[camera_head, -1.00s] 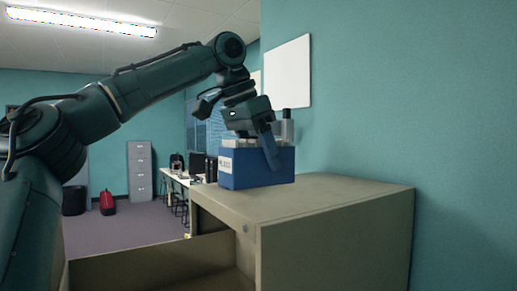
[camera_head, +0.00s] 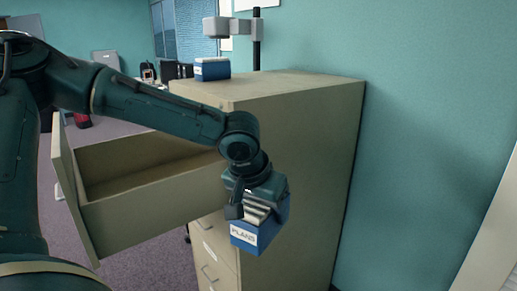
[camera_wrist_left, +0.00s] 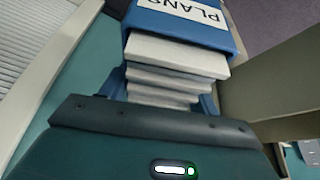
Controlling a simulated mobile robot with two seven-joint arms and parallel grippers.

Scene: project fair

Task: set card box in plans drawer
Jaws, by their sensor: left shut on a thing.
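My left gripper (camera_head: 258,207) is shut on a blue card box (camera_head: 258,238) with a white label reading PLANS and pale cards standing in its top. The box is held in the air, in front of the beige cabinet (camera_head: 300,130), to the right of and lower than the open drawer. In the left wrist view the same box (camera_wrist_left: 180,20) and its cards fill the space ahead of the gripper. The top drawer (camera_head: 150,222) is pulled out toward the left, and the part of its inside that shows is empty. My right gripper is not in view.
Another blue box (camera_head: 212,70) with cards stands on the cabinet top at the back left, beside a grey stand device (camera_head: 236,26). Closed drawers (camera_head: 215,262) with labels and handles are below the open one. The wall (camera_head: 430,130) is close on the right.

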